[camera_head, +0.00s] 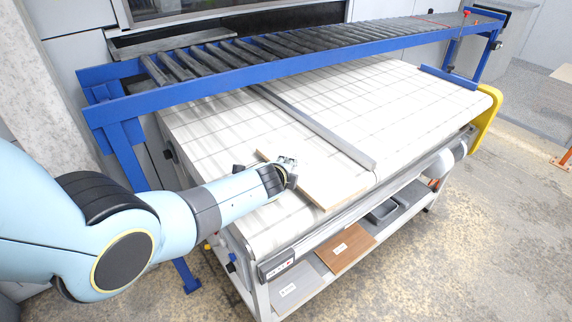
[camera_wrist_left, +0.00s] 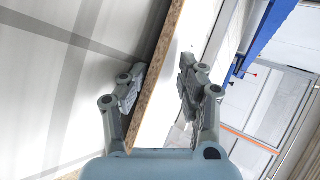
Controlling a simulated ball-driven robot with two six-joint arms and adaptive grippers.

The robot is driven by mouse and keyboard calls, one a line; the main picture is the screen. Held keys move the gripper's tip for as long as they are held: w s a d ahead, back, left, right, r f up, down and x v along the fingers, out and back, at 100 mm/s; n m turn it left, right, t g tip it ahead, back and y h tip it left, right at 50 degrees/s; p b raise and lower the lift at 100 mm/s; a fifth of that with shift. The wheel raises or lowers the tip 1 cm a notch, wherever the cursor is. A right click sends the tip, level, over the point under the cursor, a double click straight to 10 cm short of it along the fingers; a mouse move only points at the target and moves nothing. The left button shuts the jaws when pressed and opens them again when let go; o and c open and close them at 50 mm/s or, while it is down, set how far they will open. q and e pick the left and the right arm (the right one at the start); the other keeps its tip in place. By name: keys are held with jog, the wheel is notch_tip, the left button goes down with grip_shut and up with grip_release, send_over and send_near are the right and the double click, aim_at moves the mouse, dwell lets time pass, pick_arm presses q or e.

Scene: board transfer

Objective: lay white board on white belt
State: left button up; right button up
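The board (camera_head: 335,186) is a pale panel with a tan edge, at the near side of the white belt (camera_head: 225,121). In the left wrist view the board (camera_wrist_left: 161,87) shows a brown, chipboard-like edge and a white face. My left gripper (camera_head: 289,172) is at the board's left part in the head view. In the left wrist view its fingers (camera_wrist_left: 160,88) stand apart, one on each side of the brown edge, with a visible gap; firm contact is not shown. The arm hides part of the board. My right gripper is not in view.
A grey metal bar (camera_head: 318,128) crosses the belt just behind the board. A blue-framed roller conveyor (camera_head: 270,62) runs above the belt's far side. A shelf below holds a brown panel (camera_head: 345,248) and grey bins (camera_head: 383,211). The belt's right half is clear.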

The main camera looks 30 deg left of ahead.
pick_arm(q)
jog(key=shift+a+r, duration=0.1)
jog(key=shift+a, duration=0.05)
jog(key=shift+g, duration=0.5)
jog(key=shift+r+g+h, duration=0.3)
jog(key=shift+g+h, duration=0.1)
jog(key=shift+g, duration=0.5)
jog(key=shift+s+d+g+h, duration=0.2)
jog(key=shift+d+g+h, duration=0.1)
jog(key=shift+g, duration=0.7)
jog(key=shift+f, duration=0.1)
jog(key=shift+s, duration=0.1)
jog(key=shift+s+d+r, duration=0.2)
jog(key=shift+s+r, duration=0.15)
jog(key=shift+s, duration=0.4)
jog(key=shift+s+d+r, duration=0.2)
jog(key=shift+s+r, duration=0.15)
jog(key=shift+s, duration=0.35)
jog(key=o, duration=0.6)
jog(key=shift+w, duration=0.1)
jog(key=shift+c, duration=0.2)
